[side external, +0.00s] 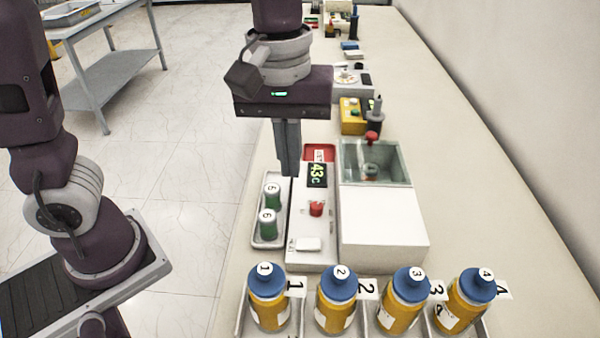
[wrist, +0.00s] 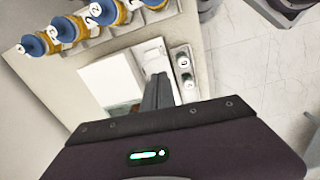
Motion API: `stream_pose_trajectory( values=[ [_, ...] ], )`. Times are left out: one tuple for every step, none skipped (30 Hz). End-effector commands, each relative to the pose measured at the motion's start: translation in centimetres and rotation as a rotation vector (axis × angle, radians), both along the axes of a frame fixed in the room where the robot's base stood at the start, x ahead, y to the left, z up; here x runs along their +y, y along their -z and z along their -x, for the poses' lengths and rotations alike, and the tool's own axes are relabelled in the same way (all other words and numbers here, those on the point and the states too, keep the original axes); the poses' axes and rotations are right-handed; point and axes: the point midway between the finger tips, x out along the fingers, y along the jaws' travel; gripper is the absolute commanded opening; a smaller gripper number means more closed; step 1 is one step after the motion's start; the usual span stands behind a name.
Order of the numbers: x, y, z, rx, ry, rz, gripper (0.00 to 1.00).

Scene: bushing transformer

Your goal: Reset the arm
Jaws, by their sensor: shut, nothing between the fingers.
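My gripper (side external: 288,165) points down with its fingers together and nothing between them. In the side view it hangs above the back end of the small tray and the left edge of the white machine (side external: 312,255). In the wrist view the closed fingers (wrist: 158,80) overlap the machine, and the gripper body covers the lower part of the picture. The machine has a display (side external: 317,175) reading about 43C, a red knob (side external: 316,208) and a glass-walled chamber (side external: 372,162).
Green-and-white canisters, 5 (side external: 272,194) and 6 (side external: 267,223), stand in a small tray (side external: 257,242). Blue-capped yellow bottles 1 (side external: 268,300), 2 (side external: 336,302), 3 (side external: 404,303) and 4 (side external: 463,302) line the front. A yellow device (side external: 352,117) and other items stand behind. The right bench side is clear.

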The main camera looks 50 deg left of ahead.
Motion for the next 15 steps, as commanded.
stream_pose_trajectory(
  values=[
    [1.8,-1.6,1.1,-0.057,0.061,0.016,0.0],
    [3.0,-2.4,2.1,-0.096,0.116,0.02,0.0],
    [4.5,-3.2,3.4,-0.152,0.196,0.016,0.0],
    [5.5,-3.7,4.5,-0.193,0.255,0.006,0.0],
    [6.4,-4.0,5.6,-0.233,0.315,-0.008,0.0],
    [7.4,-4.2,6.9,-0.283,0.388,-0.035,0.0],
    [8.0,-4.2,7.9,-0.315,0.438,-0.058,0.0],
    [8.5,-4.1,8.7,-0.344,0.485,-0.083,0.0],
    [9.1,-4.0,9.7,-0.376,0.539,-0.116,0.0],
    [9.4,-3.8,10.2,-0.394,0.575,-0.139,0.0],
    [9.6,-3.6,10.7,-0.408,0.605,-0.16,0.0],
    [9.9,-3.4,11.2,-0.423,0.633,-0.182,0.0],
    [10.0,-3.3,11.4,-0.43,0.651,-0.194,0.0],
    [10.1,-3.3,11.5,-0.435,0.664,-0.202,0.0],
    [10.1,-3.2,11.7,-0.437,0.673,-0.208,0.0]
  ],
)
